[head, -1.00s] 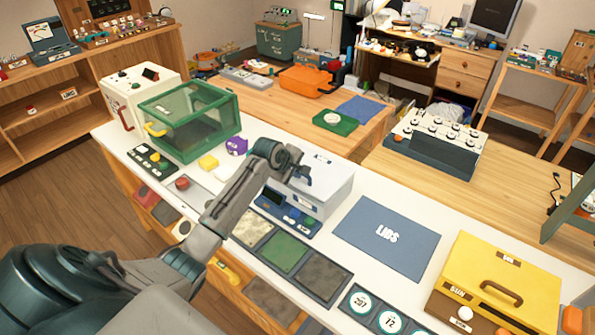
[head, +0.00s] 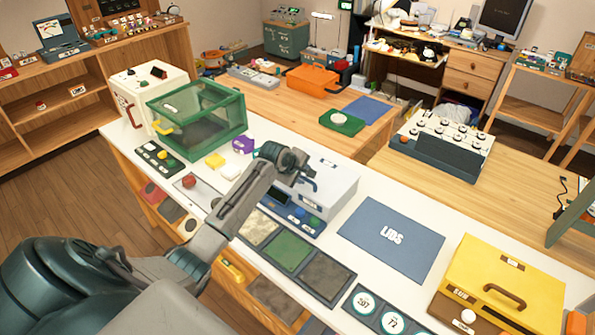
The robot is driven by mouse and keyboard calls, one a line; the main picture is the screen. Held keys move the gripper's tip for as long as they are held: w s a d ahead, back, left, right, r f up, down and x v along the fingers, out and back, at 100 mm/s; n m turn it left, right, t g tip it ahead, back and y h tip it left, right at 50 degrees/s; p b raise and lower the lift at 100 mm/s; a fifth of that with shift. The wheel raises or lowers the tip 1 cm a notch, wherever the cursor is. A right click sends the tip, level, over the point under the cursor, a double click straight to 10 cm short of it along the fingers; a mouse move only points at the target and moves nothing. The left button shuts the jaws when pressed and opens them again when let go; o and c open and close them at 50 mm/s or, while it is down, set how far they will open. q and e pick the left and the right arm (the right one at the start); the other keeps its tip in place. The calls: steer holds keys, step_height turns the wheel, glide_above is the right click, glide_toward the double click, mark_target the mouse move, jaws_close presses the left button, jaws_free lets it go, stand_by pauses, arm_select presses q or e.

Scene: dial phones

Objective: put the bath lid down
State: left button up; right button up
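The blue mat marked LIDS (head: 362,243) lies bare on the white bench top. To its left stands a pale grey box (head: 337,193) with a dark control panel (head: 291,214) at its front, which looks like the bath. Its flat top carries a small label; I cannot tell the lid apart from the box. My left gripper (head: 307,184) is over the left part of that top, by a small dark blue piece that may be a fingertip or a handle. Whether its fingers are open or shut is hidden by the wrist. My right gripper is out of view.
A green clear-walled case (head: 235,113) stands at the back left. A yellow box with a brown handle (head: 540,270) stands right of the mat. Dark, green and beige tiles (head: 287,251) lie in front of the grey box. Small purple (head: 243,145) and yellow (head: 215,160) blocks sit nearby.

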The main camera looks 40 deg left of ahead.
arm_select(q)
steer(key=b+v, duration=0.2)
steer(key=v, duration=0.9)
steer(key=shift+s+r, duration=0.25)
steer(key=shift+a, duration=0.1)
